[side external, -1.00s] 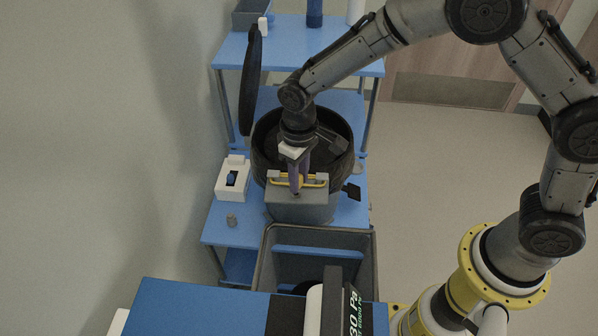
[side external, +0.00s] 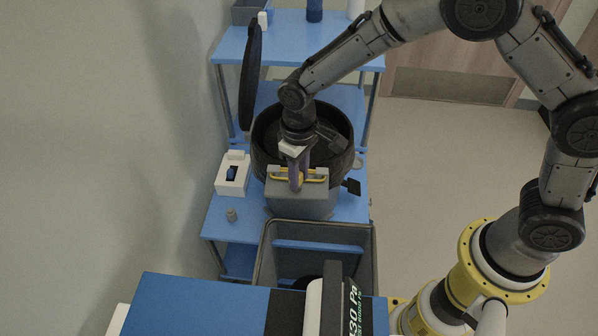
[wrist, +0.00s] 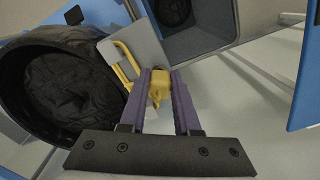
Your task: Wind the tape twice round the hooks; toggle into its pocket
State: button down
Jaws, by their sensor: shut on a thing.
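The yellow tape (side external: 312,170) runs along the top of a grey block (side external: 312,188) in the side view, between a pair of grey hooks; how many turns it makes cannot be told. In the wrist view the tape (wrist: 126,62) shows beside the grey plate (wrist: 143,42). My gripper (side external: 296,188) points down at the block, its purple fingers in front of the tape. In the wrist view my gripper (wrist: 160,80) is shut on a yellow piece (wrist: 159,90), which looks like the toggle. I cannot make out the pocket.
A black-lined round bin (side external: 262,150) stands behind the block, with its dark lid (side external: 250,80) upright at the left. A grey open bin (side external: 372,255) stands in front.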

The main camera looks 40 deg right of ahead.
jog(key=shift+f, duration=0.75)
jog(key=c, duration=0.5)
grip_release()
jog(key=shift+c, duration=0.2)
notch_tip(320, 180, up, 18)
dwell(0.5)
jog(key=shift+f, duration=0.1)
